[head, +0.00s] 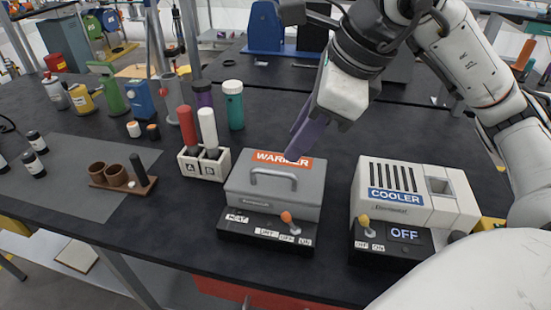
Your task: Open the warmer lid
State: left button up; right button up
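The warmer (268,232) is a grey box on a black base at the middle of the bench. Its lid (290,190) is down and carries an orange WARMER label and a grey handle (273,172). An orange-tipped switch (287,218) is on the base front. My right gripper (297,150) comes down from the upper right, its purple fingers ending by the label at the lid's back edge, behind the handle. I cannot tell whether they touch the lid. The fingers overlap in this view, so their gap is hidden. My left gripper is not in view.
A cooler (440,205) with an OFF display stands right of the warmer. A rack (203,166) with a red and a white tube stands left.

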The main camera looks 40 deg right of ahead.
aim_at(275, 172)
jog(key=x, duration=0.8)
jog(key=shift+w+a+f, duration=0.1)
jog(key=shift+a+f, duration=0.05)
jog(key=shift+f, duration=0.05)
grip_shut()
